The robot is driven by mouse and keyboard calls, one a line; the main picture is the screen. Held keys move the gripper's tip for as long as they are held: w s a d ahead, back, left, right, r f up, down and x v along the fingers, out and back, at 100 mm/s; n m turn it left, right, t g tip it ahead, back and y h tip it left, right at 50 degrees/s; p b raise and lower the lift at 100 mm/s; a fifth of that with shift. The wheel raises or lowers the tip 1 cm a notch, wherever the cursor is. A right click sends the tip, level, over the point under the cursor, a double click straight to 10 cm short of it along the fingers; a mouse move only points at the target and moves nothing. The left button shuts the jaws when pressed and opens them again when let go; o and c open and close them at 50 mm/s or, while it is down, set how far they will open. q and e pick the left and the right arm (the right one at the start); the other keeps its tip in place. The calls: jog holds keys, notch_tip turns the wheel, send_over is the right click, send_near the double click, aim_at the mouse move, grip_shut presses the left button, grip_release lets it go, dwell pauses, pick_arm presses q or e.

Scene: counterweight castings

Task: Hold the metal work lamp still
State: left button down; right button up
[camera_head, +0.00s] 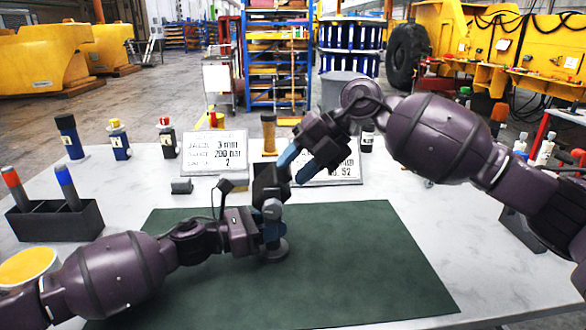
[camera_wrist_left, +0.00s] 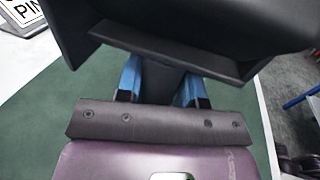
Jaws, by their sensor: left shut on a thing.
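The dark metal work lamp stands on the green mat, with its round base (camera_head: 274,251) below and its dark head (camera_head: 268,184) above. My left gripper (camera_head: 271,223) is shut on the lamp's post, between head and base. In the left wrist view, the blue fingers of my left gripper (camera_wrist_left: 162,88) stand on either side of the dark post, under a large dark shape that hides its upper part. My right gripper (camera_head: 293,169) comes down from the upper right. Its blue fingers are apart, close to the lamp head; whether they touch it I cannot tell.
The green mat (camera_head: 370,270) is mostly clear on the right. A black holder (camera_head: 60,222) with markers stands at the left. Two white signs (camera_head: 214,153) and several small bottles stand behind the mat. A yellow-topped round container (camera_head: 27,266) is at the near left.

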jog(key=v, duration=1.1)
pick_arm(q)
jog(key=c, duration=0.7)
grip_release()
